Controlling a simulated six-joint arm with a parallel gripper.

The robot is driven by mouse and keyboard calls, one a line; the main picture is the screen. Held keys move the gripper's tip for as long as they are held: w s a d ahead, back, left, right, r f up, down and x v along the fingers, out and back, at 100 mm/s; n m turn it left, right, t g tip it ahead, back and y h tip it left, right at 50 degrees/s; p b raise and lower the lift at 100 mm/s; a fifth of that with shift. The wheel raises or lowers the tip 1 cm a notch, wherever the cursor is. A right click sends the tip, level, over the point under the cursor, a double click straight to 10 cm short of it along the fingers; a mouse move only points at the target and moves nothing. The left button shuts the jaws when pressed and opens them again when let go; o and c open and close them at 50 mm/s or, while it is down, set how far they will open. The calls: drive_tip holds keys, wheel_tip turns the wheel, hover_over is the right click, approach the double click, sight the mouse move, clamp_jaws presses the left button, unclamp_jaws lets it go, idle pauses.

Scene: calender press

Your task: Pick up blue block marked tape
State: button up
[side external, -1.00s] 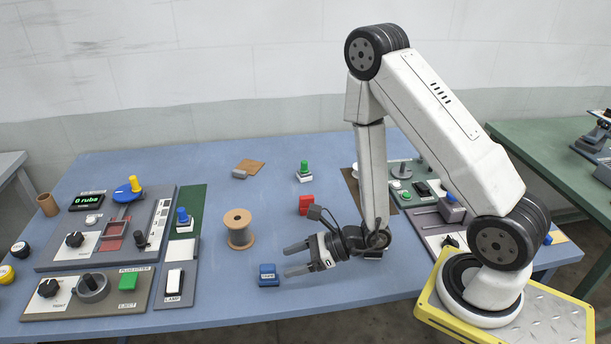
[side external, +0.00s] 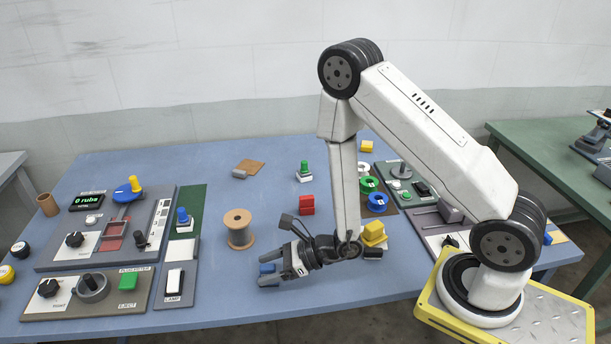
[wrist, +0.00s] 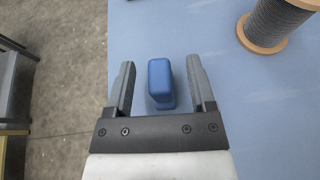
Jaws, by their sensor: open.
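The blue block (side external: 267,268) lies on the blue table near its front edge, partly hidden by my gripper in the side view. My gripper (side external: 268,273) is open around the block and low over the table. My gripper also shows in the wrist view (wrist: 160,80). No marking on the block can be read now.
A wooden spool (side external: 238,229) stands behind and left of my gripper. A yellow block (side external: 374,234) is to the right. A lamp switch panel (side external: 175,283) is to the left. The table's front edge is close.

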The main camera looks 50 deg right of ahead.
sight(268, 266)
drive_tip(key=shift+w+a, duration=0.1)
drive_tip(key=shift+w, duration=0.05)
idle(0.3)
clamp_jaws()
drive_tip(key=shift+r, duration=0.15)
drive_tip(key=shift+r, duration=4.8)
